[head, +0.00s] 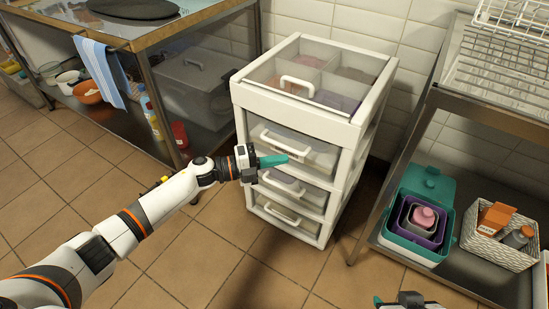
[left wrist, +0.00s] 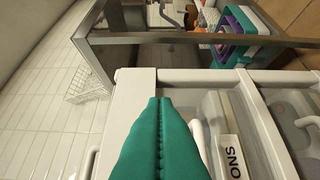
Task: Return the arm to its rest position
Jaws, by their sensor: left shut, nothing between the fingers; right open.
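My left arm (head: 150,212) reaches in from the lower left in the head view. My left gripper (head: 284,159) has teal fingers in front of the white drawer unit (head: 295,118), near its upper drawer's handle. In the left wrist view the teal fingers (left wrist: 160,105) are pressed together with nothing between them. The drawer unit (left wrist: 136,88) lies behind them there, with a label ending in "ONS" beside them. Whether the fingers touch the unit is unclear. My right gripper (head: 400,301) shows only in part at the bottom edge, open, over the floor.
A metal workbench (head: 135,40) with a striped towel (head: 98,68) stands at left. The tiled floor (head: 60,170) at front left is open.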

